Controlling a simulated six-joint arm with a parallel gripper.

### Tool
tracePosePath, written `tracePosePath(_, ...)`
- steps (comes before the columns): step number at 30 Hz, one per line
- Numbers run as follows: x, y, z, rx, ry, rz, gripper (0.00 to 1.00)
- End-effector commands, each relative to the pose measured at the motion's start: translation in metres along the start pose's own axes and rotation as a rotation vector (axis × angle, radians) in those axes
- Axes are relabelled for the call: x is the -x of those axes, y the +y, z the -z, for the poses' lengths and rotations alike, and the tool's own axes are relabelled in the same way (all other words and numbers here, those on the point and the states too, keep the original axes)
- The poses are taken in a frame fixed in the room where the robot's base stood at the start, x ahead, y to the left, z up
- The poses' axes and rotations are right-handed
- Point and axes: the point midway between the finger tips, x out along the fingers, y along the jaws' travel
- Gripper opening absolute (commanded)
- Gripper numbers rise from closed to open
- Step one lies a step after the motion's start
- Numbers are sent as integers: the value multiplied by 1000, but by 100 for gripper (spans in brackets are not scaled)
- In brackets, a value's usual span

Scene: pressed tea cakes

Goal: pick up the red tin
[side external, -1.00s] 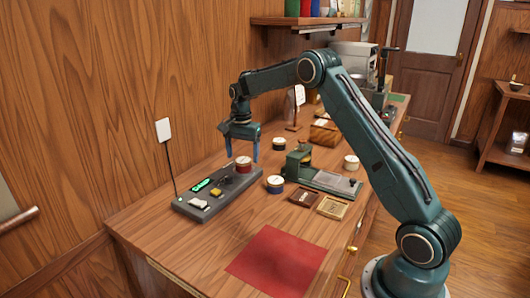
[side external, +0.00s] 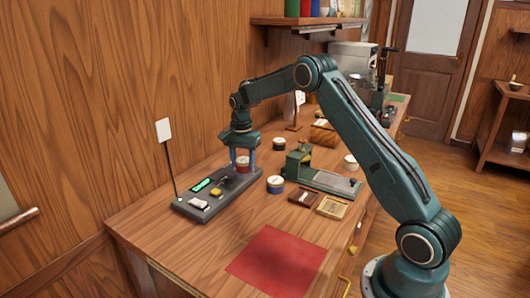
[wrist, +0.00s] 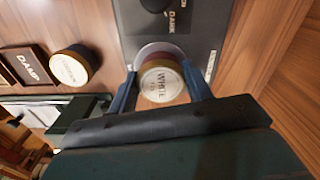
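The red tin (side external: 243,163) stands upright on the far part of a dark grey station (side external: 192,212) with a lit green display. In the wrist view the tin (wrist: 161,86) shows a pale lid reading "WHITE", a gold rim and a little of its red side. My gripper (side external: 242,167) points straight down over it, with one blue finger on each side of the tin. In the wrist view the fingers (wrist: 160,70) flank the tin, and narrow gaps seem to show beside it. The gripper looks open. The fingers hide part of the tin's sides.
A blue tin (side external: 275,185), a dark tin (side external: 279,143) and a pale tin (side external: 351,162) stand apart to the right. A green press (side external: 325,180) is close by. A thin post with a white card (side external: 163,129) rises at the left. A red mat (side external: 278,262) lies clear in front.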

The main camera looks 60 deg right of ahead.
Motion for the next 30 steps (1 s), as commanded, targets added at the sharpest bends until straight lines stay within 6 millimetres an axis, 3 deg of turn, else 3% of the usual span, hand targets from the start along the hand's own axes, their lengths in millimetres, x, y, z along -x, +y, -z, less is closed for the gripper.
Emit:
tracePosePath(1,0,0,0,0,0,0,32)
tracePosePath(3,0,0,0,0,0,0,23)
tracePosePath(17,10,-1,0,0,2,2,22)
tracePosePath(23,32,0,0,0,2,3,22)
tracePosePath(30,77,-1,1,0,3,5,22)
